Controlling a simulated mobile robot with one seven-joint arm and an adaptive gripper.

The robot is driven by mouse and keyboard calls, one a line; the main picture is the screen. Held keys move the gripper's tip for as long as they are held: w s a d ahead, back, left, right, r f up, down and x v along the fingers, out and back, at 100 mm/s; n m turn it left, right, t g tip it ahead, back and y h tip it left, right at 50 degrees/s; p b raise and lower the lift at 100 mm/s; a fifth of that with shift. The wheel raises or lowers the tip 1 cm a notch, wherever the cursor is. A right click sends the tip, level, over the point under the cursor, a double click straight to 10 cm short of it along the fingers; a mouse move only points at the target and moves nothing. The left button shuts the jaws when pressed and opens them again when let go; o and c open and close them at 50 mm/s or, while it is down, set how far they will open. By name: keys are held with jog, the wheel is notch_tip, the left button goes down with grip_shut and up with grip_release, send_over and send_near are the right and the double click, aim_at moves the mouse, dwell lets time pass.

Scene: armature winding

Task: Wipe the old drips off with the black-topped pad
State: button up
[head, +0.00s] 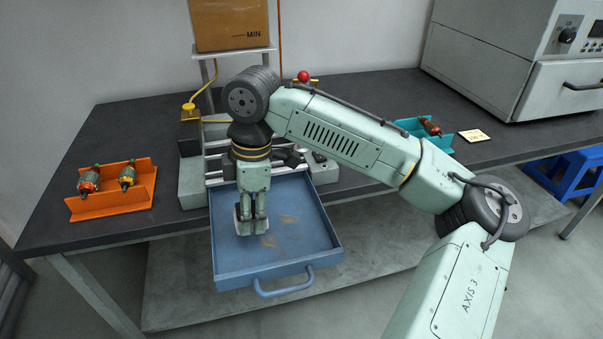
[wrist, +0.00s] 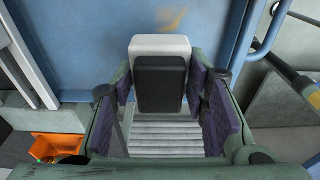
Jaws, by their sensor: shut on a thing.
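The black-topped pad (wrist: 160,82) has a pale base and sits between my gripper's fingers in the wrist view. My gripper (head: 252,229) is shut on it, pointing down over the left part of the blue drip tray (head: 228,263). In the head view the fingers hide most of the pad. Brownish old drips mark the tray floor: one smear (head: 289,218) is right of the gripper, another (head: 268,241) is just in front of it. Smears also show in the wrist view beyond the pad (wrist: 175,18). I cannot tell whether the pad touches the floor.
The tray has raised walls and a front handle (head: 285,285). An orange rack (head: 130,198) with two armatures stands at left on the dark bench (head: 110,122). A teal rack (head: 410,126) with an armature and a large grey oven (head: 505,60) are at right. A winding fixture stands behind the tray.

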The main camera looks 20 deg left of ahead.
jog(key=shift+r, duration=1.45)
